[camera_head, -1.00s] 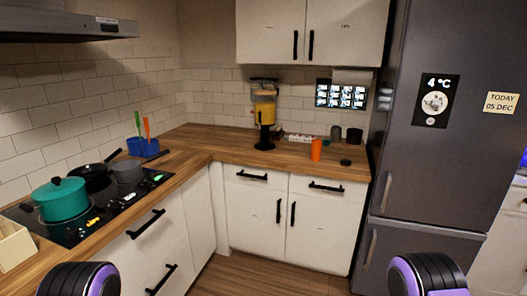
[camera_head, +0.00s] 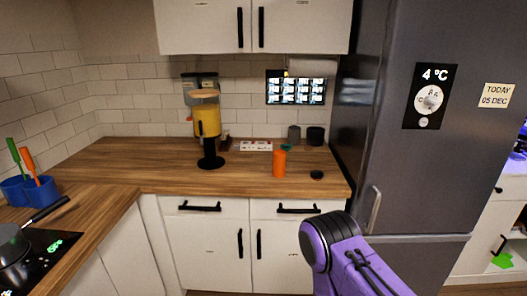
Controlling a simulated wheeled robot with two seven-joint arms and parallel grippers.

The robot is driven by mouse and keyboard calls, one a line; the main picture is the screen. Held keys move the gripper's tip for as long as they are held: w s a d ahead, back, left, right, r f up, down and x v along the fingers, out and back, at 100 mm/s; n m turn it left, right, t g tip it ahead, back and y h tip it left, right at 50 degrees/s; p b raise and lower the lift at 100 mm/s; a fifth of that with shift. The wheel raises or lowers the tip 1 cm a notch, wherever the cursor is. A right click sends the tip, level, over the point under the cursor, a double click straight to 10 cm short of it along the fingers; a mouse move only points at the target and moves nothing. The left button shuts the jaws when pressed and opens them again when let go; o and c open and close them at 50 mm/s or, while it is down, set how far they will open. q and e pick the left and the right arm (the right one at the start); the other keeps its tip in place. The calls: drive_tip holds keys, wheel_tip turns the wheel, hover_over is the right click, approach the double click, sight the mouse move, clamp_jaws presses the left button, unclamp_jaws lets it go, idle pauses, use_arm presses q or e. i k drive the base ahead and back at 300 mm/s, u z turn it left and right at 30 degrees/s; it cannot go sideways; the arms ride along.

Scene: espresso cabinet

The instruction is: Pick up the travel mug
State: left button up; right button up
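An orange cylinder (camera_head: 279,164), which looks like the travel mug, stands upright on the wooden counter near its front edge, left of the fridge. A small round black lid-like disc (camera_head: 317,175) lies on the counter to its right, apart from it. Part of my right arm, purple and black, comes up from the bottom right, in front of the cabinets and below the counter. Neither gripper is in view.
A yellow dispenser (camera_head: 207,123) stands left of the orange cylinder. A white strip (camera_head: 256,146) and dark canisters (camera_head: 315,135) are behind. The tall grey fridge (camera_head: 408,190) bounds the counter on the right. Counter (camera_head: 130,165) left of the dispenser is clear.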

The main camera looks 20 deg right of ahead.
sight(279, 156)
drive_tip(key=i, duration=1.15)
drive_tip(key=z, duration=3.6)
drive_tip(key=k, duration=0.65)
drive_tip(key=u, duration=0.8)
